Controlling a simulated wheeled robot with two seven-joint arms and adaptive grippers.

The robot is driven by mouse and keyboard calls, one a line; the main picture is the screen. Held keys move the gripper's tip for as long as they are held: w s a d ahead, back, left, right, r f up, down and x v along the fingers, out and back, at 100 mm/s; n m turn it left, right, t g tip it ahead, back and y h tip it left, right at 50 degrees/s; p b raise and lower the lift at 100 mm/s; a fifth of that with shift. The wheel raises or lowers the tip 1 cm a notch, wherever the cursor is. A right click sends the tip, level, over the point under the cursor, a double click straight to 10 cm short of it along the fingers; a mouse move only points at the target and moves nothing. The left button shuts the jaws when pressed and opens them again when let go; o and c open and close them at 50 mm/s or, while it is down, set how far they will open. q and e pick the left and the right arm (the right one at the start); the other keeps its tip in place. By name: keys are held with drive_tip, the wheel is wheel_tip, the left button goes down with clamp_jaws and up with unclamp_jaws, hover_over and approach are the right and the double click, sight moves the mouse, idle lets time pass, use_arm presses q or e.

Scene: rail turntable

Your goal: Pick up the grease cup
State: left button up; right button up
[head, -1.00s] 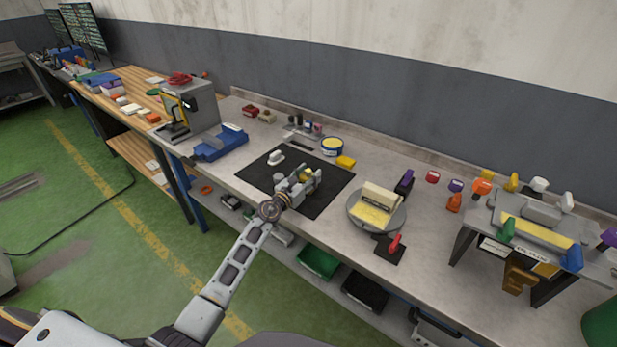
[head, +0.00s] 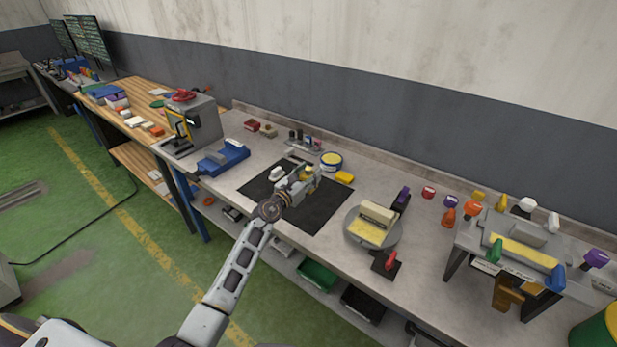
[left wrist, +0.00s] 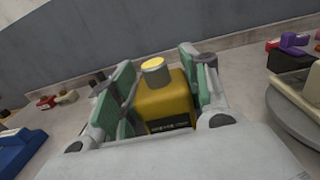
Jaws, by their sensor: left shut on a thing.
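The grease cup (left wrist: 165,105) is a yellow, boxy container with a silver-rimmed yellow cap and a dark label. In the left wrist view it stands between the green pads of my left gripper (left wrist: 158,88), which is shut on it. In the head view my left gripper (head: 306,179) is over the black mat (head: 318,208), and only a little yellow of the cup shows, mostly hidden by the fingers. I cannot tell how far the cup is above the mat. My right gripper is not in view.
A small white object (head: 277,173) lies on the mat close to the gripper. A round yellow-topped tin (head: 331,161) and a yellow block (head: 344,177) are behind. A turntable (head: 362,237) with a cream block stands to the right, a blue tray (head: 222,160) to the left.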

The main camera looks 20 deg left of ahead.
use_arm(q)
drive_tip(key=shift+r, duration=0.35)
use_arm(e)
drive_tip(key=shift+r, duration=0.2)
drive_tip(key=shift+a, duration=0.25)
use_arm(q)
drive_tip(key=shift+w+r, duration=0.1)
drive_tip(key=shift+r, duration=0.05)
